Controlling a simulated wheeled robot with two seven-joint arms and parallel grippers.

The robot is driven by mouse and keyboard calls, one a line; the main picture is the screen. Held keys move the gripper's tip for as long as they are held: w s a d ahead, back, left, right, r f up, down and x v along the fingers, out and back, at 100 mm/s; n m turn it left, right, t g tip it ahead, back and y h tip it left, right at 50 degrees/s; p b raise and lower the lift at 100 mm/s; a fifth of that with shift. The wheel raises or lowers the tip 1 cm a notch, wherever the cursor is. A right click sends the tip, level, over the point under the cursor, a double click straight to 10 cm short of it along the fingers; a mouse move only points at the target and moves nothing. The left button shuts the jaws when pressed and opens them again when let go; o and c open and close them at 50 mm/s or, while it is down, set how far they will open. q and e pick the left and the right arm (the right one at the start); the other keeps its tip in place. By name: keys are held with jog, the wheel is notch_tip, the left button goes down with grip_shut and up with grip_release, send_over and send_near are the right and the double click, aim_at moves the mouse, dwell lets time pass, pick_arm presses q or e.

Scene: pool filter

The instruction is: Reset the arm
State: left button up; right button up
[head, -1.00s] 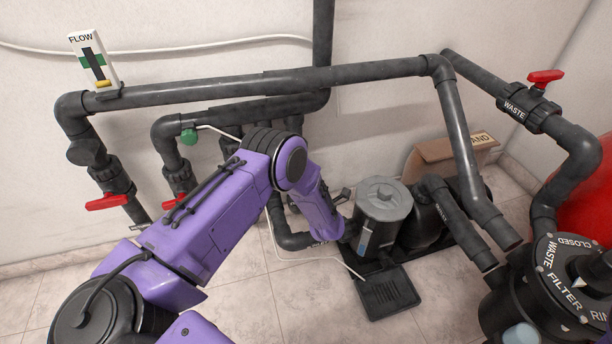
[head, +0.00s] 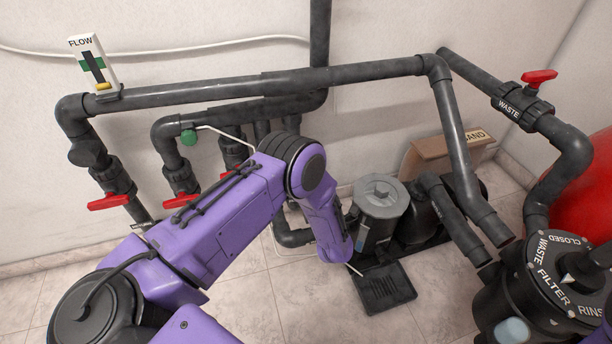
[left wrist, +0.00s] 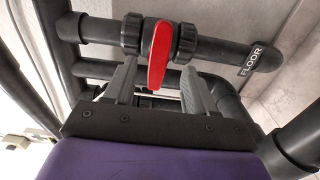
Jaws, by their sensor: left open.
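My left arm's purple links (head: 225,205) reach in from the lower left in the head view, and the forearm points down beside the pump. The left gripper is hidden there. In the left wrist view my left gripper (left wrist: 158,85) is open, with its two grey fingers apart. A red valve handle (left wrist: 160,55) on a black pipe labelled FLOOR (left wrist: 255,60) shows in the gap between the fingers. I cannot tell whether they touch it. My right gripper is not in view.
A pump with a grey lid (head: 380,195) stands right of the forearm. Black pipes (head: 220,90) with red-handled valves (head: 110,202) run along the wall. The black filter valve (head: 545,285) and red tank (head: 585,200) are at the right. The tiled floor (head: 265,300) is bare in front.

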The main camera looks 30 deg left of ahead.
pick_arm(q)
jog(key=shift+v, duration=1.65)
